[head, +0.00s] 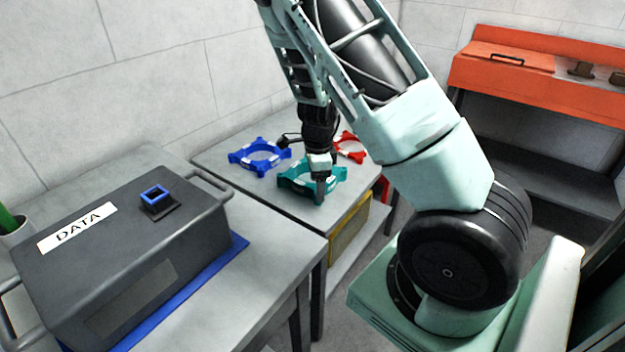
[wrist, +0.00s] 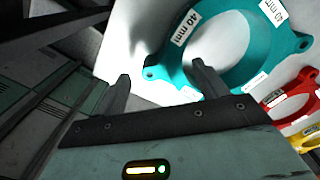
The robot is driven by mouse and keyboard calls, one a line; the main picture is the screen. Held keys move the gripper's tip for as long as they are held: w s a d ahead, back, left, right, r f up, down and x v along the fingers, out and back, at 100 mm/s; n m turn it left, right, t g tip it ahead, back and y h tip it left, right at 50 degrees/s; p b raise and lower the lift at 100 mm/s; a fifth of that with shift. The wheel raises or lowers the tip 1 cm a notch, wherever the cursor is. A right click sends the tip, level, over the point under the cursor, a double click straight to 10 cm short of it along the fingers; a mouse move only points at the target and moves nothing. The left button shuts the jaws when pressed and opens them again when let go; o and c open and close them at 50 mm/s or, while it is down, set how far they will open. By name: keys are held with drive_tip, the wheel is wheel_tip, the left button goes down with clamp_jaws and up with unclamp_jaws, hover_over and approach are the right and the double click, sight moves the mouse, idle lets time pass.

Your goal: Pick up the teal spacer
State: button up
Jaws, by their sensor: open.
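The teal spacer (head: 291,180) is a ring with corner tabs and white labels, lying flat on the grey table at the wall. In the wrist view the teal spacer (wrist: 174,60) fills the upper right, and its label reads 40 mm. My gripper (head: 319,190) points down at the spacer's near side in the head view. In the wrist view my gripper (wrist: 159,72) is open and empty. I cannot tell the fingertips' exact height.
A blue spacer (head: 262,172) lies to the left and a red spacer (head: 356,156) to the right behind. A yellow part (wrist: 308,138) shows beside the red one in the wrist view. A dark DATA case (head: 130,240) stands on the nearer table. An orange bench (head: 530,80) is at the right.

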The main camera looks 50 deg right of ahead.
drive_tip(key=shift+w+f, duration=0.1)
drive_tip(key=shift+f, duration=1.4)
drive_tip(key=c, duration=1.4)
wheel_tip(320, 180, up, 10)
drive_tip(key=shift+r+p, duration=0.1)
drive_tip(key=shift+p, duration=1.15)
drive_tip(key=shift+c, duration=0.2)
wheel_tip(320, 180, up, 5)
drive_tip(key=p, duration=0.5)
drive_tip(key=shift+d, duration=0.1)
